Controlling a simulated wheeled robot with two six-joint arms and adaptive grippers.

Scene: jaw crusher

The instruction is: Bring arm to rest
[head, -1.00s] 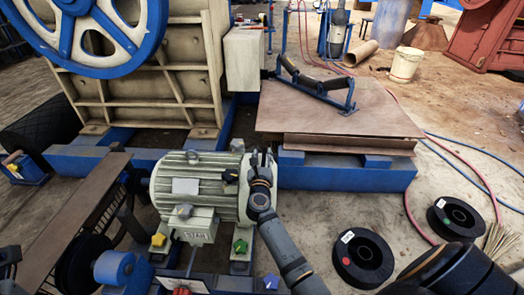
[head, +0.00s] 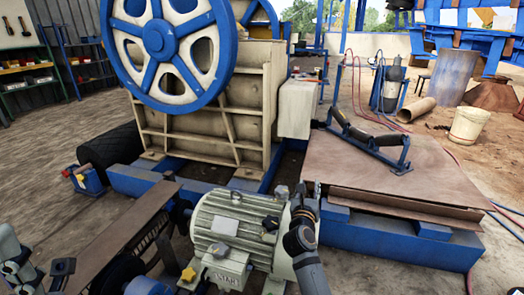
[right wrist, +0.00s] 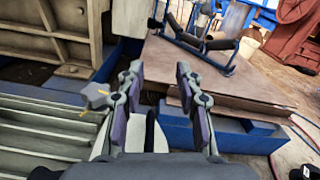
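My right arm rises from the bottom of the head view, and its gripper (head: 305,190) is over the right end of the beige ribbed motor (head: 232,212). In the right wrist view the two fingers of this gripper (right wrist: 159,68) stand apart, with nothing held between them. I cannot tell whether the gripper touches the motor. Part of my left gripper (head: 18,258) shows at the lower left edge of the head view. It is cut off, and its finger opening is unclear.
The beige crusher body (head: 245,115) with a blue flywheel (head: 165,45) stands behind the motor. A brown plate stack (head: 400,180) on blue beams bears a roller frame (head: 365,140). A bucket (head: 468,125) stands at the back right. Open ground lies at the left.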

